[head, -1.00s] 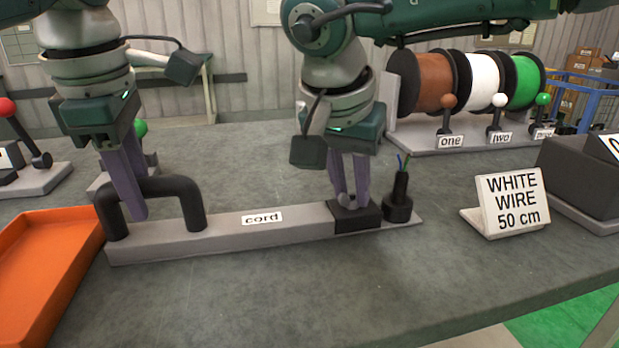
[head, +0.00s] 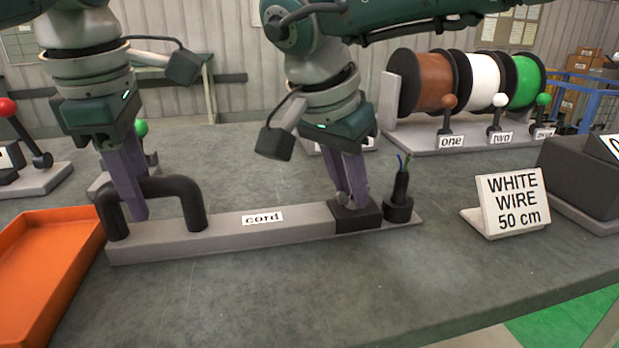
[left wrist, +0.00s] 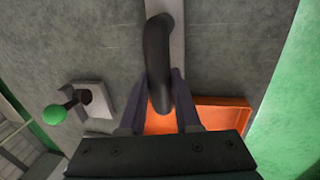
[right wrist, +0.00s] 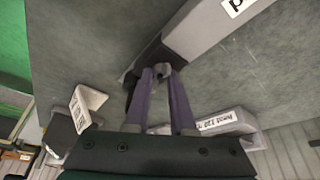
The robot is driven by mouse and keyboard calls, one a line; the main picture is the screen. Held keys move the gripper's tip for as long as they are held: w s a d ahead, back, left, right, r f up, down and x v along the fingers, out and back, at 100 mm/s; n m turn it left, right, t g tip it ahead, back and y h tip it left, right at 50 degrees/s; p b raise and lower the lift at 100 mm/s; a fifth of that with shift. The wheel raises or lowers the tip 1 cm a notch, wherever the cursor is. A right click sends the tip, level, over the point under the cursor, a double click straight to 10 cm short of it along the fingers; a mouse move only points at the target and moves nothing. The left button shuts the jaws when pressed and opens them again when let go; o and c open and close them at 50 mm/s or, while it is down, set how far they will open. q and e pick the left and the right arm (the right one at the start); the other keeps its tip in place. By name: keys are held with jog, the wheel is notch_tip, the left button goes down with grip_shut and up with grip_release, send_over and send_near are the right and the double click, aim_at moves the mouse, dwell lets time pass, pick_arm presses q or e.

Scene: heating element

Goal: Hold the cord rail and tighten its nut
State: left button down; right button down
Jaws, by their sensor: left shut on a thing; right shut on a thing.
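The grey cord rail (head: 285,223), labelled "cord", lies on the table. A black arched handle (head: 185,190) stands on its left end. My left gripper (head: 138,212) is shut on this handle; the left wrist view shows the handle (left wrist: 158,65) between the fingers. My right gripper (head: 352,200) points down at the black block (head: 357,218) near the rail's right end. It is shut on the small nut (right wrist: 162,70), which is mostly hidden by the fingers. A black cord holder (head: 399,205) with thin coloured wires stands at the right end.
An orange tray (head: 75,230) stands left of the rail. Brown, white and green spools (head: 482,80) stand at the back right with levers. A "WHITE WIRE 50 cm" sign (head: 512,203) stands on the right. The table in front of the rail is clear.

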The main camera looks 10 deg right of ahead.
dwell(0.3)
jog(key=c, duration=0.8)
grip_release()
jog(key=shift+o, duration=0.2)
jog(key=shift+r, duration=0.1)
jog(key=v, duration=1.1)
jog(key=shift+a+r, duration=0.15)
jog(key=shift+r, duration=0.25)
